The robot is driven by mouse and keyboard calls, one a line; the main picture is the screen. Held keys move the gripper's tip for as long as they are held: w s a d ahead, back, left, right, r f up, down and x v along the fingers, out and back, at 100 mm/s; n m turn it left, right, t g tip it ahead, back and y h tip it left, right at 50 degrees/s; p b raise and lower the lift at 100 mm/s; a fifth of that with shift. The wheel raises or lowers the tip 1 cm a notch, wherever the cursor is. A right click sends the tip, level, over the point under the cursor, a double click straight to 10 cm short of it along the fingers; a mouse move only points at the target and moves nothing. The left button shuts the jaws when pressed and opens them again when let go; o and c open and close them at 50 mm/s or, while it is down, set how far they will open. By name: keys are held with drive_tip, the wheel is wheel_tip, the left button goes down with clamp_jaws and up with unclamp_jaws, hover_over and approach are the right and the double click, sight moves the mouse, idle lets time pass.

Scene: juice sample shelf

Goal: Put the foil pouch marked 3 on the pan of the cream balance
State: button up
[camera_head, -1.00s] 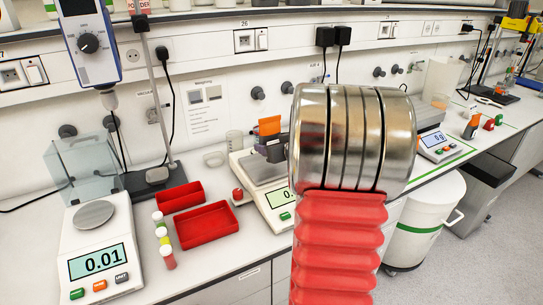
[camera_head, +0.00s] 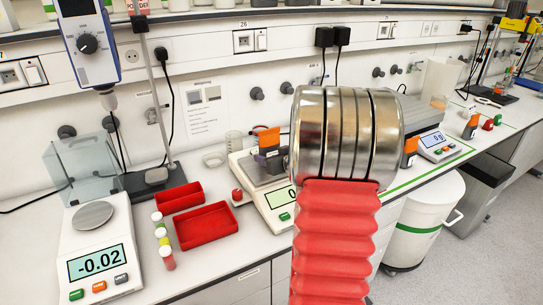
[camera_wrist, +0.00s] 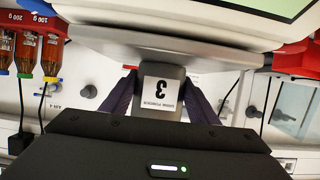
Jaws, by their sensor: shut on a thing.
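In the wrist view the foil pouch marked 3 (camera_wrist: 161,90) is grey with a white label, upside down in the picture. My gripper (camera_wrist: 160,98) is shut on it, one dark finger on each side. The pouch's end is at the edge of a grey balance pan (camera_wrist: 100,40); I cannot tell whether it touches. In the head view the cream balance (camera_head: 278,218) stands mid-bench, its display partly hidden by my arm. Its pan (camera_head: 252,178) is also partly hidden. My steel and red arm covers most of the gripper there.
An orange-topped dark object (camera_head: 268,140) shows at the cream balance; a similar one (camera_head: 410,150) stands right of my arm. Left are a white balance (camera_head: 95,245) reading -0.02, red trays (camera_head: 207,226) and small vials (camera_head: 162,240). Another balance (camera_head: 438,148) stands right.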

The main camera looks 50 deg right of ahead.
drive_tip(key=o, duration=1.2)
drive_tip(key=shift+f, duration=0.1)
drive_tip(key=shift+s+a+r, duration=0.2)
drive_tip(key=shift+s+r, duration=0.2)
drive_tip(key=shift+s, duration=0.2)
drive_tip(key=v, duration=1)
drive_tip(key=shift+s+r, duration=0.1)
drive_tip(key=shift+s, duration=0.2)
drive_tip(key=shift+w, duration=0.1)
